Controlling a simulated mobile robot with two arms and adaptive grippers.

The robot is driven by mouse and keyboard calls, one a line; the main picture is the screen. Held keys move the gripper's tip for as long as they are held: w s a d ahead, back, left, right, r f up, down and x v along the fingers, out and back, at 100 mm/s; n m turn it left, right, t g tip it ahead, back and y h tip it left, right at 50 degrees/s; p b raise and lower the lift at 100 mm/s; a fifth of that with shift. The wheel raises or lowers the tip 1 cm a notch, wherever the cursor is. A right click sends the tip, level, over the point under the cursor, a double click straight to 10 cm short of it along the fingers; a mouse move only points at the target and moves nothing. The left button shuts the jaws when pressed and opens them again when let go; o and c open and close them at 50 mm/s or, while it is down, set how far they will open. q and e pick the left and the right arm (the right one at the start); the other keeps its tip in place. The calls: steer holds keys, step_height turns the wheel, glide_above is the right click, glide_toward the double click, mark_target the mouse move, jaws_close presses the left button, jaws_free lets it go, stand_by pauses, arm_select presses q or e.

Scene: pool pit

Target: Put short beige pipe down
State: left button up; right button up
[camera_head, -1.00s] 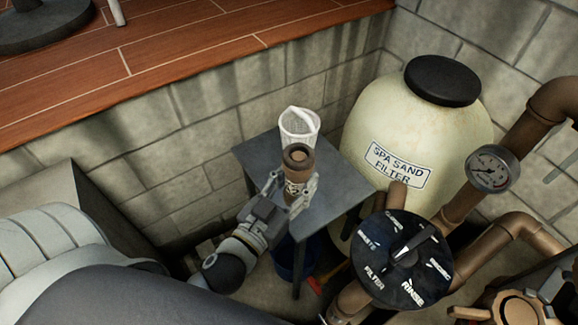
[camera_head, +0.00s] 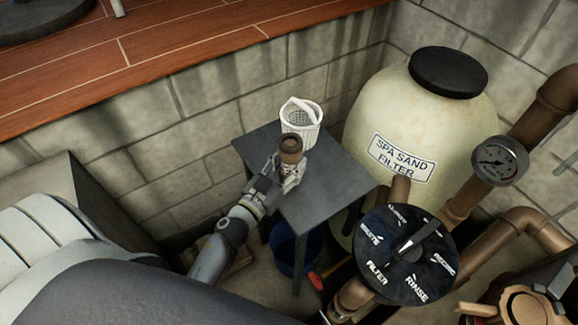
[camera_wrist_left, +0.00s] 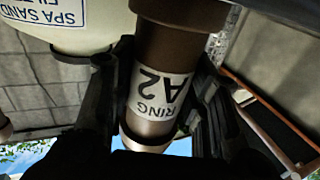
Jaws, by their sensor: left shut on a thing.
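The short pipe (camera_head: 290,150) is brownish-beige with a darker collar at its top. In the left wrist view the pipe (camera_wrist_left: 165,50) carries a pale label reading "RING A2". My left gripper (camera_head: 291,172) is shut on the pipe, its fingers on either side of it. The pipe is upright or nearly so, over the far left part of a small grey table (camera_head: 325,190). I cannot tell whether its lower end touches the tabletop. My right gripper is not in view.
A white basket (camera_head: 300,120) stands on the table just behind the pipe. The spa sand filter tank (camera_head: 400,120) is to the right. A black valve dial (camera_head: 390,265) and brown pipes are in front of it. A blue bucket (camera_head: 290,248) is under the table. The table's right part is bare.

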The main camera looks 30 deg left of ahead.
arm_select(q)
steer(key=shift+f, duration=0.1)
steer(key=o, duration=1)
steer(key=shift+c, duration=0.2)
